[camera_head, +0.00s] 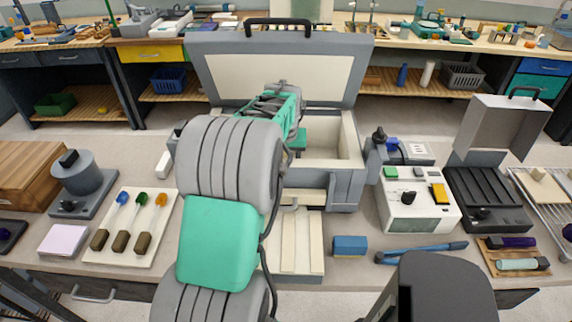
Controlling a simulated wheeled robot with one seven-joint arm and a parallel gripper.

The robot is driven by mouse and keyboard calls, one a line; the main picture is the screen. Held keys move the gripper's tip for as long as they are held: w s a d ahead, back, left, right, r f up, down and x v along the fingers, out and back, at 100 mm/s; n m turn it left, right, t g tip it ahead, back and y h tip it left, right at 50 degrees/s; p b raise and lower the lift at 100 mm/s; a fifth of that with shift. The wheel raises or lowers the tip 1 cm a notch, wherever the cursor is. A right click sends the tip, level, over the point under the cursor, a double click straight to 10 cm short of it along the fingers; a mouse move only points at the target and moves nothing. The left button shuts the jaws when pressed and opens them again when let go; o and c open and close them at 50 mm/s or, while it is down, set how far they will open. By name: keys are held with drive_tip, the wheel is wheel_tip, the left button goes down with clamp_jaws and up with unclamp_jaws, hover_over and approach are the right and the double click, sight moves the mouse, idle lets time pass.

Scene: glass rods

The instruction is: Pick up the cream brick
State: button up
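A pale cream block (546,188) lies on the wire rack at the far right edge of the view. It is the clearest match for a cream brick, though it is small and partly cut by the picture edge. A pale upright piece (165,164) also stands left of the open case. My arm reaches forward over the table, and my gripper (299,140) is by the open case, well left of the rack. Its fingers are largely hidden behind my arm, so I cannot see whether they are open or hold anything.
The open grey case (346,150) stands at the middle with its lid raised. A white device (418,215) and a black-tray case (490,200) stand between it and the wire rack (530,195). A blue block (349,246) and blue tool (422,252) lie near the front.

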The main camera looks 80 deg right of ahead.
drive_tip(key=shift+c, duration=0.4)
clamp_jaws()
idle(0.4)
